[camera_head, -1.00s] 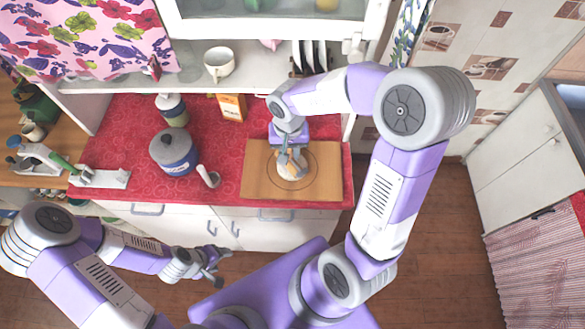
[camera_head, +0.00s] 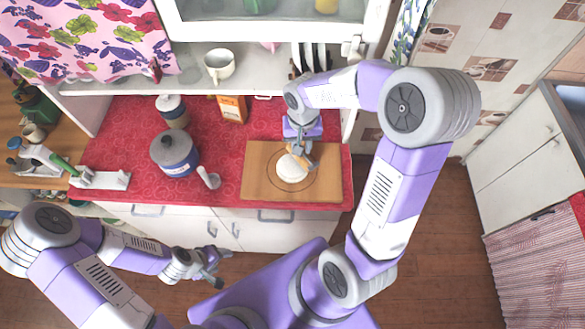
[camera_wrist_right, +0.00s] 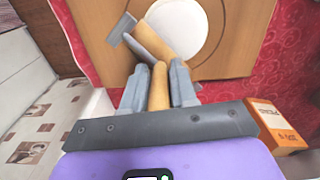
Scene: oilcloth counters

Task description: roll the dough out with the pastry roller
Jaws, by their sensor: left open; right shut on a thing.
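The dough (camera_head: 291,170) is a flat, round white piece on a wooden board (camera_head: 258,186); it also shows in the right wrist view (camera_wrist_right: 190,28). My right gripper (camera_head: 300,143) is above the board's back part, and its fingers (camera_wrist_right: 157,88) are shut on the wooden handle of the pastry roller (camera_wrist_right: 158,90). The roller's wooden cylinder and grey metal frame overlap the dough's edge in the right wrist view. I cannot tell whether the roller touches the dough. My left gripper (camera_head: 213,270) is open and empty, in front of the counter and low.
A blue-and-grey pot (camera_head: 176,155), a lidded jar (camera_head: 173,111) and an orange box (camera_head: 232,108) stand on the red counter, left of and behind the board. A white upright object (camera_head: 208,177) is near the board's left edge. A shelf with a cup (camera_head: 220,64) is behind.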

